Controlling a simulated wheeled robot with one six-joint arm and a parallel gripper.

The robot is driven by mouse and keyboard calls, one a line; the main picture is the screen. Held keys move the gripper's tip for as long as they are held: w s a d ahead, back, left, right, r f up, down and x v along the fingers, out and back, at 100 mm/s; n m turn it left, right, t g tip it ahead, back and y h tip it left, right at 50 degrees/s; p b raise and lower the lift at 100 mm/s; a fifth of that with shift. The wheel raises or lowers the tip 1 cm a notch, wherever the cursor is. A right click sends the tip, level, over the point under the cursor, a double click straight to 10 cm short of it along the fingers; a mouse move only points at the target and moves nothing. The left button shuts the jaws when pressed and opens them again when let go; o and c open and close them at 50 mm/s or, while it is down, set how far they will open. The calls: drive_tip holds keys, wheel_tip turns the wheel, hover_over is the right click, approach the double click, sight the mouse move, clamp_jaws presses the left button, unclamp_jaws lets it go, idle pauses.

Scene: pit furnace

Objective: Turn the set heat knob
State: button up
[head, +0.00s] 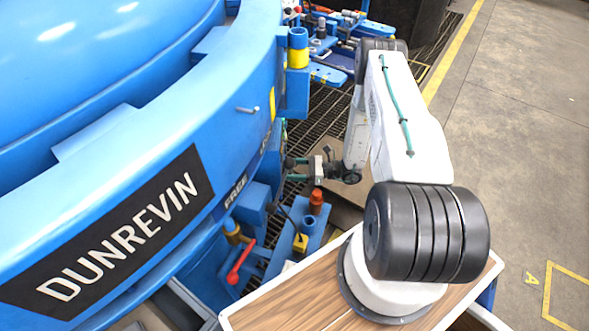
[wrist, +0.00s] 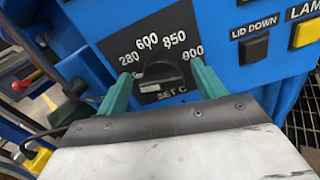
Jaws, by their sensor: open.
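The set heat knob (wrist: 161,77) is a black round knob on a dark dial plate in the wrist view. The dial reads 280, 600, 850 and 900, with "SET C" below. My gripper (wrist: 160,82) is open, with one green finger on each side of the knob in the picture. I cannot tell whether the fingers touch it. In the head view my gripper (head: 296,171) is beside the blue furnace body (head: 215,140), and the knob is hidden there.
A black button (wrist: 254,48) marked "LID DOWN" and a yellow lamp button (wrist: 305,33) are right of the dial. A red-handled lever (head: 241,262) and an orange-red cylinder (head: 316,202) stand below my gripper. Open floor (head: 520,110) lies to the right.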

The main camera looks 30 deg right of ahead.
drive_tip(key=c, duration=1)
drive_tip(key=shift+d+m, duration=0.1)
drive_tip(key=shift+m, duration=0.3)
drive_tip(key=m, duration=0.3)
drive_tip(key=shift+o, duration=0.2)
drive_tip(key=m, duration=0.4)
drive_tip(key=shift+w+d+f, duration=0.15)
drive_tip(key=m, duration=0.4)
drive_tip(key=shift+f+m, duration=0.15)
drive_tip(key=shift+m, duration=1.75)
drive_tip(key=shift+c, duration=0.2)
